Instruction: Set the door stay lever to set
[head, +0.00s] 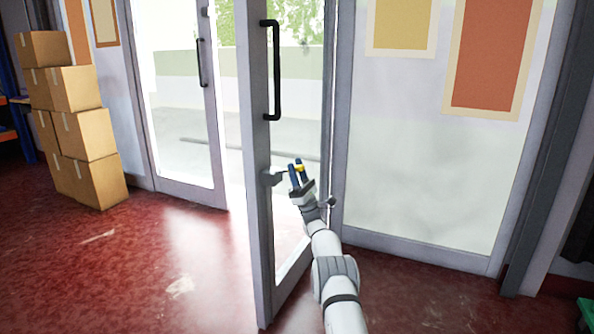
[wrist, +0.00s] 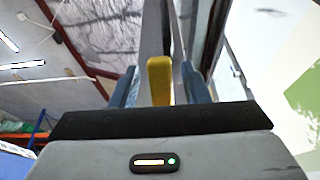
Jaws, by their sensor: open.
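The door stay lever (head: 299,168) has a yellow grip and sits low on the open glass door (head: 258,215), beside a grey bracket on the door's frame. My gripper (head: 296,173) is at the lever, with its blue fingers open. In the wrist view the yellow lever (wrist: 160,82) stands upright between the two fingers of my gripper (wrist: 159,86). Gaps show on both sides, so the fingers are around it but apart from it. The lever's pivot and any position marks are hidden or too small to read.
The door carries a long black pull handle (head: 274,70) above my gripper. A second glass door (head: 185,110) stands at left. Cardboard boxes (head: 83,135) are stacked at far left. A glazed panel (head: 425,160) is on the right. The red floor (head: 150,270) is clear at front left.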

